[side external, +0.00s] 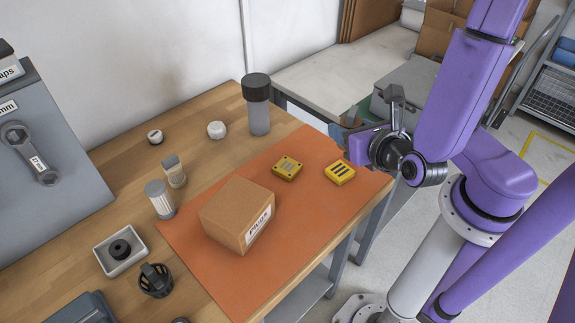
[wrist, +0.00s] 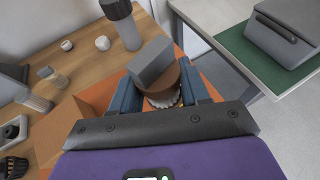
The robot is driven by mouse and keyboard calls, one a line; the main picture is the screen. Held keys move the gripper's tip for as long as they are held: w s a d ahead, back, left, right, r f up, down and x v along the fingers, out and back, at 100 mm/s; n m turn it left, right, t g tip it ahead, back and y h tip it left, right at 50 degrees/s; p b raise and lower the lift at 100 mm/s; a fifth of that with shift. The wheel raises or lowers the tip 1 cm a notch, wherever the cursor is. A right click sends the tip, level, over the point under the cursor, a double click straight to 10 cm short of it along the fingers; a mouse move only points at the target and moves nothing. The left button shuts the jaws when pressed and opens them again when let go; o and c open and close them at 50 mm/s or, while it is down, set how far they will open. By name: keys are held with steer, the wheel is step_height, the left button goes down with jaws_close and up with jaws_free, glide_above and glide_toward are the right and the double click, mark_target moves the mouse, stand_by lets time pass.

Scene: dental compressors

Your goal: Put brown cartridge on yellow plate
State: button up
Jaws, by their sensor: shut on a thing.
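My gripper (wrist: 160,82) has its two blue fingers closed on the sides of a brown round cartridge (wrist: 165,92) with a pale pleated part below it. A grey block shape (wrist: 152,65) shows at its far end in the wrist view. In the side view my gripper (side external: 345,138) is raised over the far right part of the orange mat; the cartridge is not clearly visible there. Two small yellow pieces lie on the mat: one with light slots (side external: 287,168) and one with dark slots (side external: 340,174). The dark-slotted one is nearer below my gripper. I cannot tell which is the plate.
A cardboard box (side external: 236,214) stands on the orange mat (side external: 296,235). A dark-lidded grey jar (side external: 258,105) stands behind the mat. Small containers, a tray (side external: 120,250) and a dark basket (side external: 156,281) are at left. The mat around the yellow pieces is clear.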

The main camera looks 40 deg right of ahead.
steer(key=shift+s+d, duration=0.15)
steer(key=w+a+f, duration=0.3)
steer(key=w+f, duration=0.1)
steer(key=w, duration=0.5)
glide_above(288, 167)
step_height(288, 167, down, 6)
steer(key=shift+d+r, duration=0.1)
steer(key=shift+f, duration=1.55)
steer(key=shift+f, duration=0.15)
steer(key=o, duration=1.1)
